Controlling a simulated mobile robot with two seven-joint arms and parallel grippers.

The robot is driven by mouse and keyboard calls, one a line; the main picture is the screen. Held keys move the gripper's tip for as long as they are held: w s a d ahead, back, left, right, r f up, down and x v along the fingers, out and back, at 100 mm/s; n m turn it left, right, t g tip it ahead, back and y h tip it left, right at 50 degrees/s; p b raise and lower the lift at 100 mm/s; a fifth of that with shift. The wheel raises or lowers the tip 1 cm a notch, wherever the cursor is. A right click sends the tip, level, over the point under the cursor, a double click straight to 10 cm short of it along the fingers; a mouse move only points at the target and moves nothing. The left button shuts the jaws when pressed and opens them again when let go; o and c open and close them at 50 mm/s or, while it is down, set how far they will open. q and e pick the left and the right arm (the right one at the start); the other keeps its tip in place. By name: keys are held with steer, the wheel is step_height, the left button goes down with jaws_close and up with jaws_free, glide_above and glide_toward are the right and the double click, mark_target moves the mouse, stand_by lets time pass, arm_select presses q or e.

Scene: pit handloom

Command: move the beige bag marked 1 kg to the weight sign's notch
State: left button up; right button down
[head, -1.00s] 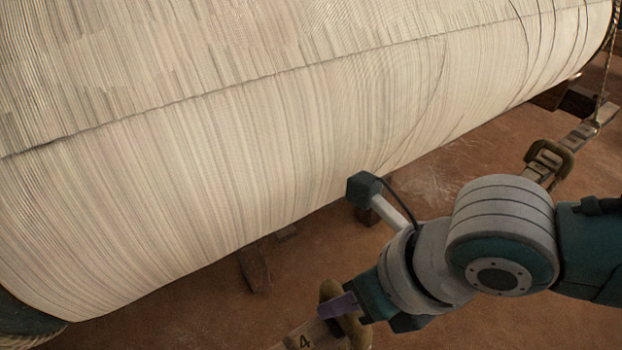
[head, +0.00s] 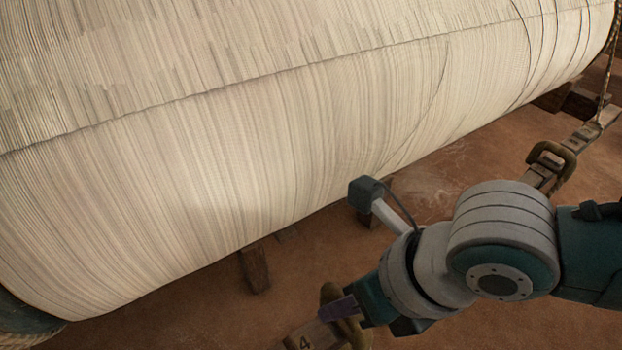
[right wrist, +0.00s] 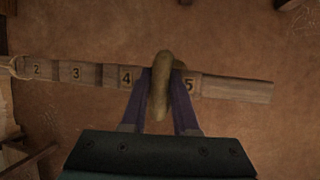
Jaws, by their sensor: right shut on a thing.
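A tan, bag-like loop (head: 354,334) hangs over a wooden numbered bar (head: 310,332) at the bottom of the head view. It also shows in the right wrist view (right wrist: 162,88), across the bar (right wrist: 235,88) between the numbers 4 and 5. My right gripper (head: 340,308) is shut on it, its purple fingers one on each side of the loop in the right wrist view (right wrist: 162,76). No 1 kg mark is readable on it. The fingers hide part of the bar around the loop. My left gripper is not in view.
A big roll of pale warp threads (head: 220,170) fills the upper left. A second wooden bar (head: 590,130) with a similar tan loop (head: 553,158) and a rope lies at the right. A wooden foot (head: 254,268) stands under the roll. Brown floor lies open between.

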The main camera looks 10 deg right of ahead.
steer(key=c, duration=0.7)
jaws_free()
steer(key=shift+w, duration=0.1)
steer(key=shift+o, duration=0.5)
steer(key=shift+f, duration=0.15)
steer(key=shift+s+d+r, duration=0.15)
steer(key=shift+s+r, duration=0.05)
steer(key=shift+r, duration=0.25)
steer(key=s+a+r+m+t+p, duration=0.1)
steer(key=s+r+m+p, duration=0.2)
steer(key=r+m+p, duration=0.85)
steer(key=s+a+r+m+p, duration=0.15)
steer(key=r+m+p, duration=0.55)
steer(key=r, duration=1)
steer(key=s+d+r+m+g+h+p, duration=0.15)
steer(key=s+d+r+m+p, duration=0.35)
steer(key=m, duration=0.5)
steer(key=s+d+r+m+t+h+p, duration=0.1)
steer(key=s+d+r+m+h+p, duration=0.15)
steer(key=d+r+m+p, duration=0.55)
step_height(320, 180, up, 33)
steer(key=a+m+p, duration=0.1)
steer(key=p, duration=3.2)
steer(key=shift+a+f+y+p, duration=0.15)
steer(key=shift+a+y+p, duration=0.15)
steer(key=shift+p, duration=0.1)
